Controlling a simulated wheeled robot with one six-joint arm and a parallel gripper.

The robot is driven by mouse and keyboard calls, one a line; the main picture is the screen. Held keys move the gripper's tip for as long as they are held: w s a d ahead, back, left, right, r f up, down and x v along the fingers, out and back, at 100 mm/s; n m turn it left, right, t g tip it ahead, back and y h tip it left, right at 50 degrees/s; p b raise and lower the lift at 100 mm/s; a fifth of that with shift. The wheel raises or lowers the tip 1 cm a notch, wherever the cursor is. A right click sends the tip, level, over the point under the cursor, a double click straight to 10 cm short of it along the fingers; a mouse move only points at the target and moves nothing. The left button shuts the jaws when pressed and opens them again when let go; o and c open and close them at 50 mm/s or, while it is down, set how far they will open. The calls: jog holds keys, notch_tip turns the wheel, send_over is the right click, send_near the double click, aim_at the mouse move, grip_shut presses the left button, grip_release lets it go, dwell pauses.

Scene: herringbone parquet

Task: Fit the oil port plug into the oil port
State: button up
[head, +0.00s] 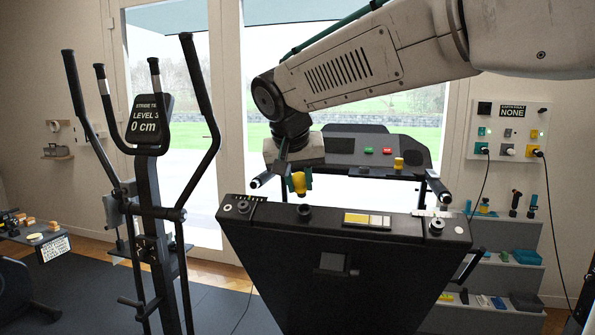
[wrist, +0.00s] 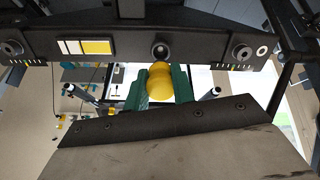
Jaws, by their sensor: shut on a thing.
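The yellow oil port plug (head: 298,182) is held between the green fingers of my gripper (head: 297,183). In the wrist view the plug (wrist: 159,84) sits between both fingers (wrist: 159,92), which are shut on it. A dark round port (head: 304,211) stands on the top of the black machine body (head: 340,270), and I take it for the oil port. It also shows in the wrist view (wrist: 160,49), just beyond the plug. In the head view the plug is above the port and slightly left, with a gap between them.
Dark knobs stand at the left (head: 243,206) and right (head: 436,227) of the machine top. A yellow and white panel (head: 367,220) lies right of the port. Behind is a console (head: 378,150) with red and green buttons. An elliptical trainer (head: 150,150) stands at left, shelves (head: 505,255) at right.

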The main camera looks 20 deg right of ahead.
aim_at(302, 195)
jog(key=shift+x, duration=1.8)
jog(key=shift+x, duration=1.5)
jog(key=o, duration=1)
jog(key=shift+o, duration=0.2)
jog(key=v, duration=0.8)
jog(key=shift+f, duration=0.1)
